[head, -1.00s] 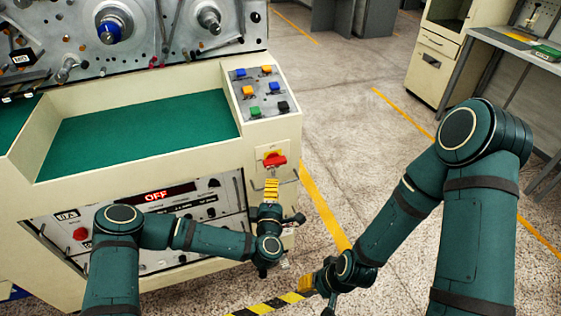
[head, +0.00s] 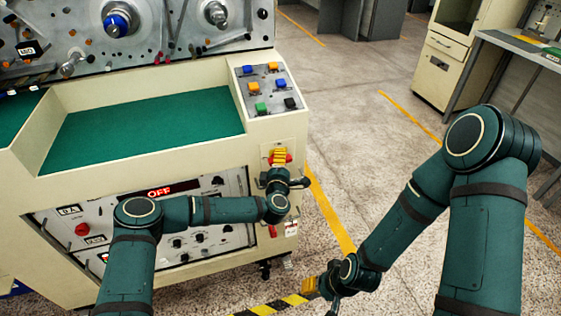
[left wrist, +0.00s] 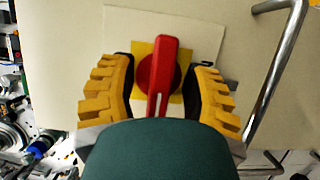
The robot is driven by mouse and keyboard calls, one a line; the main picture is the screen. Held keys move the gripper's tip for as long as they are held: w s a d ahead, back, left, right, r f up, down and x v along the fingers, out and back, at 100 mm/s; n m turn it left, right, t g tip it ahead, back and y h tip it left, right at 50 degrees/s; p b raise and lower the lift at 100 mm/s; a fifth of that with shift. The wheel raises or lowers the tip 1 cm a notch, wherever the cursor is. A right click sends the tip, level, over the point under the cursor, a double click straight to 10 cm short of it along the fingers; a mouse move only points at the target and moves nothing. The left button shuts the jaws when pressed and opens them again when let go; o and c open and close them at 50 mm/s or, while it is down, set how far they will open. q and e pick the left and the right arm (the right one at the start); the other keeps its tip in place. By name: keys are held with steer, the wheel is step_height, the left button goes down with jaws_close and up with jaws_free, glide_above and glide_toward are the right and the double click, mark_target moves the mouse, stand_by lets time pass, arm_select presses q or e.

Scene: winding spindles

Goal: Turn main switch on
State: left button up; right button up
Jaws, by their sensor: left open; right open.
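The main switch is a red rotary handle on a yellow plate on the machine's cream front. In the left wrist view the red handle (left wrist: 163,75) stands upright between the two yellow fingers of my left gripper (left wrist: 158,95), with a gap on each side. In the head view the fingers of my left gripper (head: 279,156) are in front of the switch (head: 289,158) and hide most of it. My left gripper is open. My right gripper (head: 310,287) is low over the floor at the right, open and empty. The display (head: 160,191) below reads OFF.
A panel with several coloured buttons (head: 268,88) is above the switch. A green recessed tray (head: 140,122) lies to the left. A metal bar handle (left wrist: 278,75) is right of the switch in the wrist view.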

arm_select(q)
jaws_close()
steer(key=shift+r, duration=0.1)
